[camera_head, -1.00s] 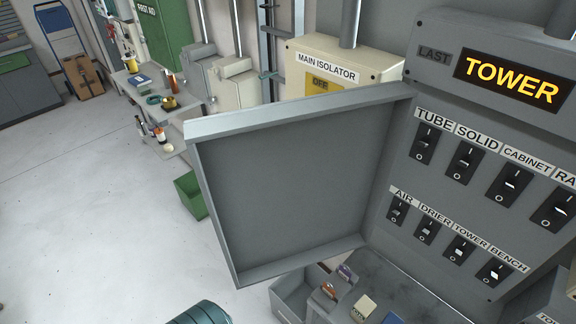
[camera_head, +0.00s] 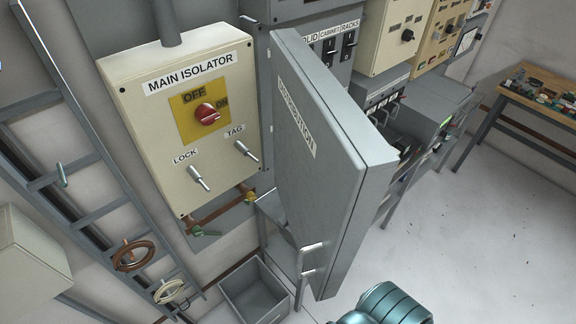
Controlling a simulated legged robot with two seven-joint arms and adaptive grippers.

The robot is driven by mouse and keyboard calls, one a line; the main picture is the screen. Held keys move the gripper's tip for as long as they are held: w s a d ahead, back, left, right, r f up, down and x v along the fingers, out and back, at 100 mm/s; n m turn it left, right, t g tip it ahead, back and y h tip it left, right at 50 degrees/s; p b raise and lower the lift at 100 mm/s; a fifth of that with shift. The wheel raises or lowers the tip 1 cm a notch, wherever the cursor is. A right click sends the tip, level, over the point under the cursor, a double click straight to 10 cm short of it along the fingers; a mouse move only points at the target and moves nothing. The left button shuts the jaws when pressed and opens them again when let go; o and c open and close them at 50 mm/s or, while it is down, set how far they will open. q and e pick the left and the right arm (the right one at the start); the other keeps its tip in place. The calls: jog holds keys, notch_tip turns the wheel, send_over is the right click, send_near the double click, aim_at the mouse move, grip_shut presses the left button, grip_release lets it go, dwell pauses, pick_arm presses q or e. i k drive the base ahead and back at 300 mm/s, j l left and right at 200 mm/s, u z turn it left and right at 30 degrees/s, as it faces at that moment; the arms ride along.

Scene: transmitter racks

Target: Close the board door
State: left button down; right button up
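The board door (camera_head: 330,170) is a grey panel with a lettered label on its outer face, and it stands swung open, sticking out from the board. I see its outer face and its right edge. A pale handle (camera_head: 312,248) sits low on the outer face. The grey board (camera_head: 337,58) shows behind the door, with a few switches visible under labels such as CABINET and RACKS; the door hides the rest of it. Neither gripper shows in this view.
The cream main isolator box (camera_head: 180,120), with a red knob (camera_head: 208,113), is left of the door. A grey open bin (camera_head: 252,292) stands on the floor below. A workbench (camera_head: 535,100) is at the far right. The floor right of the door (camera_head: 480,220) is clear.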

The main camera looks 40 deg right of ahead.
aim_at(334, 170)
jog(key=j+z, duration=0.1)
jog(key=z, duration=0.35)
jog(key=j+z, duration=0.1)
jog(key=z, duration=0.35)
jog(key=j+z, duration=0.1)
jog(key=z, duration=0.35)
